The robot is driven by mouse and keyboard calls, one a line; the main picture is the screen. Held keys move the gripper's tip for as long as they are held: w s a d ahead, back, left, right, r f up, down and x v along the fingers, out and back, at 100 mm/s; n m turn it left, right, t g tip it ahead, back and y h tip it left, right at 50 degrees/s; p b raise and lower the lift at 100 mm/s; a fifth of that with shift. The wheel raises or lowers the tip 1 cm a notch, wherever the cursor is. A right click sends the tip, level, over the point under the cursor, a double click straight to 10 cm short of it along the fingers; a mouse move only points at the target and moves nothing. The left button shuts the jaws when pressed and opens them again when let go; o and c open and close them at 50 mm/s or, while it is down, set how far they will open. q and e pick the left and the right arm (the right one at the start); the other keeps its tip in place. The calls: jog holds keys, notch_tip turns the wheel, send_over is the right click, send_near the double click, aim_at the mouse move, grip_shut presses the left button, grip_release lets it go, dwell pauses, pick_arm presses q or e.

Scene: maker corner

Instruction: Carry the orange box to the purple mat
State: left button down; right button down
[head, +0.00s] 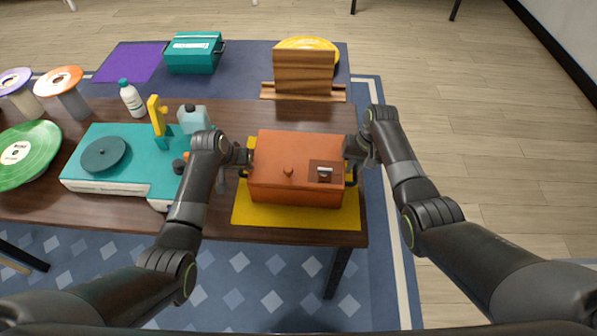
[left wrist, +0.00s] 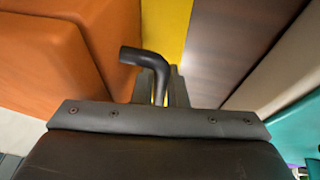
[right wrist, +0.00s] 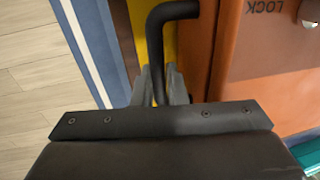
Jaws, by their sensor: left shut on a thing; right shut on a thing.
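The orange box (head: 290,180), with a lidded top and a small latch plate, is over the yellow mat (head: 290,217) at the right end of the brown table. I cannot tell whether it touches the mat. My left gripper (head: 243,157) is shut on the black handle (left wrist: 140,55) at the box's left side. My right gripper (head: 355,152) is shut on the black handle (right wrist: 160,40) at its right side. The box wall also shows in the left wrist view (left wrist: 60,50) and the right wrist view (right wrist: 260,80). The purple mat (head: 128,62) lies bare at the back left.
A teal box (head: 193,55) stands just right of the purple mat. A wooden rack (head: 303,72) with a yellow disc (head: 315,44) is behind the orange box. A teal turntable unit (head: 125,160), a white bottle (head: 132,98) and spools (head: 68,92) crowd the brown table's left part.

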pick_arm(q)
jog(key=shift+w+r, duration=0.1)
jog(key=shift+r, duration=0.1)
pick_arm(e)
jog(key=shift+w+r, duration=0.1)
jog(key=shift+r, duration=0.05)
dwell(0.5)
